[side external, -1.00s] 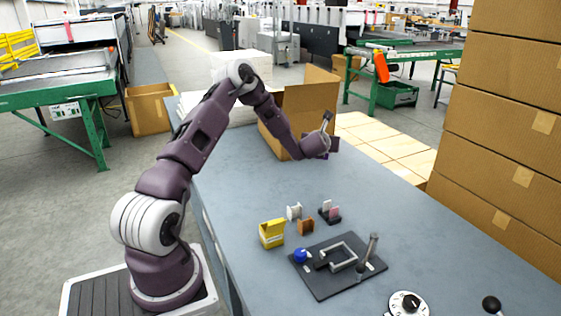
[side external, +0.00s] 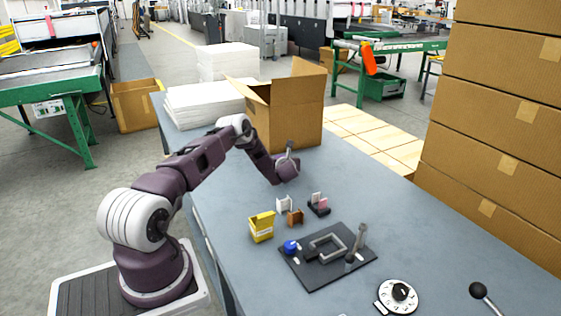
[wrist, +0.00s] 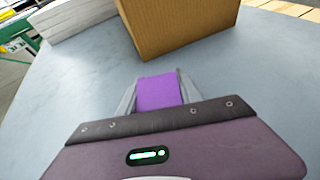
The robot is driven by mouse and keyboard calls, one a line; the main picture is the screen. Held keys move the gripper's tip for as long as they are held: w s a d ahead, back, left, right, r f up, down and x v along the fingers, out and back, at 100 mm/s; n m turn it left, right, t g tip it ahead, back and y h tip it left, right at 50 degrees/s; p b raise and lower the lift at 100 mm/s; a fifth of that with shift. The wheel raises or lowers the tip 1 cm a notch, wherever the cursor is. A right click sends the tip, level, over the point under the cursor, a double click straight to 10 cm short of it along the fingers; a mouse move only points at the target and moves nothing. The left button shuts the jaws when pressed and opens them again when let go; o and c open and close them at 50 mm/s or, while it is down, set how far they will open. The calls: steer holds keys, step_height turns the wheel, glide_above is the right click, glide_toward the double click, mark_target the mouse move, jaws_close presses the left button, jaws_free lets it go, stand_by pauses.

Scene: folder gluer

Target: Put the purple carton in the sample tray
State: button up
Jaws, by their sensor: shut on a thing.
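The purple carton (wrist: 160,92) shows in the wrist view between the two grey fingers of my gripper (wrist: 158,88). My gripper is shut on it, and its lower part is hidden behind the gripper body. In the side view, my gripper (side external: 290,170) is over the table in front of the big open cardboard box, and the carton cannot be made out there. I cannot tell for sure which thing is the sample tray. A small dark holder (side external: 319,210) with white and pink pieces stands nearer the camera than my gripper.
A yellow box (side external: 262,228), a white piece (side external: 284,204) and a brown block (side external: 295,217) stand near a black fixture board (side external: 315,275) with a blue knob and upright lever. The open cardboard box (side external: 290,110) and white paper stacks (side external: 203,104) are behind. A dial (side external: 399,294) lies front right.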

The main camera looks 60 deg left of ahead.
steer(key=o, duration=1.3)
steer(key=shift+f, duration=0.1)
